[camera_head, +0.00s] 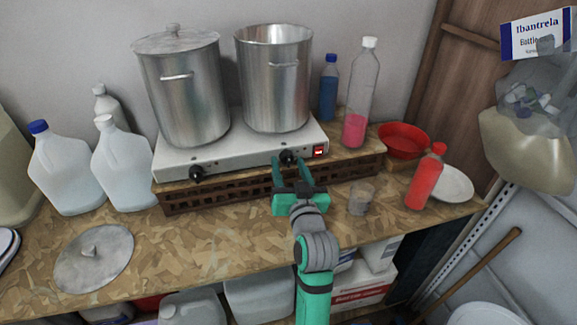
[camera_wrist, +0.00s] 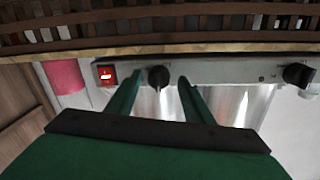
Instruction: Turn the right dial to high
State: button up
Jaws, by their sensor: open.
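A white double hot plate (camera_head: 242,148) stands on a brown slatted rack on the workbench. Its right dial (camera_head: 288,157) is a black knob on the front face, beside a lit red switch (camera_head: 320,152). The left dial (camera_head: 196,173) is a similar black knob. My gripper (camera_head: 291,165) is open at the right dial, its green fingers pointing toward the front panel. In the wrist view, upside down, the right dial (camera_wrist: 158,77) lies between the two fingertips (camera_wrist: 159,80), with gaps showing on both sides. The exact dial setting is too small to read.
A lidded steel pot (camera_head: 184,90) and an open steel pot (camera_head: 273,80) stand on the hot plate. A clear cup (camera_head: 361,199) and a red bottle (camera_head: 425,180) stand right of my gripper. A loose lid (camera_head: 94,262) lies at the left front.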

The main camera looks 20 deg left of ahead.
jog(key=shift+w, duration=0.15)
jog(key=shift+c, duration=0.6)
jog(key=c, duration=0.9)
jog(key=shift+m, duration=0.4)
jog(key=m, duration=0.6)
jog(key=shift+r, duration=0.1)
jog(key=m, duration=0.6)
jog(key=shift+w+d+m+g, duration=0.1)
jog(key=shift+m+g, duration=0.2)
jog(key=shift+g, duration=0.1)
